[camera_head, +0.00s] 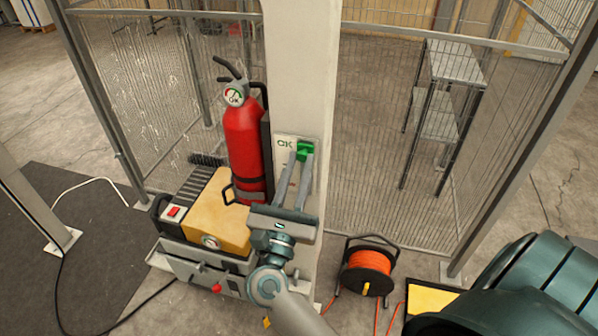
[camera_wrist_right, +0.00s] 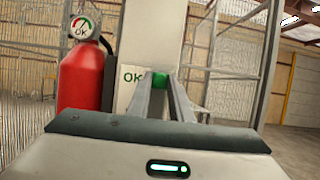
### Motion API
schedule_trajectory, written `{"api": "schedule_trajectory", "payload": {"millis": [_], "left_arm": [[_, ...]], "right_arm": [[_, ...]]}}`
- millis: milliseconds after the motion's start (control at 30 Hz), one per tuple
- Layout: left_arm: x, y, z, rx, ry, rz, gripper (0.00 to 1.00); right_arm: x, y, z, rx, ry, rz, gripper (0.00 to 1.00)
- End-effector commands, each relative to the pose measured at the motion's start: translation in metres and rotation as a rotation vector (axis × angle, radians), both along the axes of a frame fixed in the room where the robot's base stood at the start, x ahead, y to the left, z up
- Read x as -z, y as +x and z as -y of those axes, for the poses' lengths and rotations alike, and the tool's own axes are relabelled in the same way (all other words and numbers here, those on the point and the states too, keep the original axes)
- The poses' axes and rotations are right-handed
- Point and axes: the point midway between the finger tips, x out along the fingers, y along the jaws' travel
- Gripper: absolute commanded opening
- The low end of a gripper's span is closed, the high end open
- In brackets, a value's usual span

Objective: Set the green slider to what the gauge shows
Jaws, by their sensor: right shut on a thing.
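The green slider (camera_head: 304,150) sits at the upper right of a white panel (camera_head: 284,148) marked OK on the pillar. It also shows in the right wrist view (camera_wrist_right: 160,77). My right gripper (camera_head: 304,152) is shut on the slider, its two fingers reaching up to it. The gauge (camera_head: 233,97) is on top of the red fire extinguisher (camera_head: 243,140), with red and green on its dial and OK below. Its needle is small; in the right wrist view the gauge (camera_wrist_right: 81,27) also shows. The lower panel is partly hidden behind my gripper. My left gripper is not in view.
A yellow and grey machine (camera_head: 215,215) stands below the extinguisher, left of my right arm. An orange cable reel (camera_head: 367,268) stands on the floor to the right. Wire mesh fencing (camera_head: 385,110) runs behind the white pillar (camera_head: 300,60).

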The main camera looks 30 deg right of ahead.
Motion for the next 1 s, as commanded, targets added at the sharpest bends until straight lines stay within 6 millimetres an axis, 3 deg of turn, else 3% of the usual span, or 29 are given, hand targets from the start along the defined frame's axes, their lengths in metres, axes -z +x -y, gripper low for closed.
{"api": "schedule_trajectory", "payload": {"millis": [133, 167, 200, 233, 667, 1000], "left_arm": [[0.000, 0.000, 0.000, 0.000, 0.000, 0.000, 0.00], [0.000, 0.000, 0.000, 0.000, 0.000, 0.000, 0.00], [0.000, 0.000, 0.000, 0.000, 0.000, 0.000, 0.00], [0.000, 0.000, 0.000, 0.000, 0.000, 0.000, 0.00], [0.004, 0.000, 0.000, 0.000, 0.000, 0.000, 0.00], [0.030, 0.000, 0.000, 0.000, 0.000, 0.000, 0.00]], "right_arm": [[-0.005, 0.000, 0.001, 0.000, -0.005, 0.011, 0.00], [-0.005, 0.000, 0.001, 0.000, -0.005, 0.011, 0.26], [-0.005, 0.000, 0.001, 0.000, -0.005, 0.011, 0.36], [-0.005, 0.000, 0.001, 0.000, -0.005, 0.010, 0.37], [0.001, -0.003, -0.003, 0.000, -0.003, 0.006, 0.37], [0.021, -0.028, -0.033, 0.000, -0.002, 0.006, 0.37]]}}
